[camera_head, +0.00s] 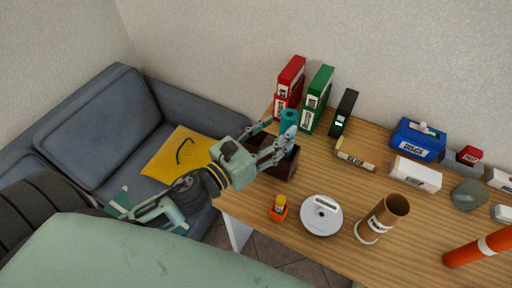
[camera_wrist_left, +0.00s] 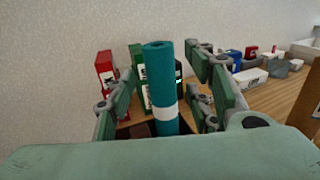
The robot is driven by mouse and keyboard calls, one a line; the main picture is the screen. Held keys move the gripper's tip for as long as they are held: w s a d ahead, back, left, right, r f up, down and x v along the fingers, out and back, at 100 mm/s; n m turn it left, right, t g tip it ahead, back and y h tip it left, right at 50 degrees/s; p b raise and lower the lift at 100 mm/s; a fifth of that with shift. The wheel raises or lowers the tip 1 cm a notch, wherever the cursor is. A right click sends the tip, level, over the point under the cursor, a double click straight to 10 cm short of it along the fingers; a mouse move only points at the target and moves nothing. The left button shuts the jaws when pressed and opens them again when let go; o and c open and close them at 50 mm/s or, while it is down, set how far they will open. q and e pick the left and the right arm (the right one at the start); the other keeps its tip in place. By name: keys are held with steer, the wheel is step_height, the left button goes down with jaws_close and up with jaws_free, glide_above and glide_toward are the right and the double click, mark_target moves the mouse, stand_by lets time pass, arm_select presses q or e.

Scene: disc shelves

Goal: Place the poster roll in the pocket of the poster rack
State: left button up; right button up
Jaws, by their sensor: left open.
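A teal roll (camera_wrist_left: 162,75) with a white band stands upright between the two fingers of my left gripper (camera_wrist_left: 160,88) in the wrist view. Its upper end (camera_head: 288,119) shows in the head view. Its lower end goes down into a dark brown open box (camera_head: 286,171), seemingly the rack; which pocket it is in is hidden. My left gripper (camera_head: 272,143) is open, with a finger on each side of the roll and a visible gap in the wrist view. An orange-red roll (camera_head: 478,249) with a white band lies at the table's right. My right gripper is not in view.
Red (camera_head: 290,88), green (camera_head: 317,99) and black (camera_head: 344,112) binders stand behind the box. A blue box (camera_head: 418,141) is farther right. A sofa (camera_head: 102,115) is left.

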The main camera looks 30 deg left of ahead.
arm_select(q)
steer(key=b+v, duration=0.2)
steer(key=v, duration=0.5)
stand_by(0.6)
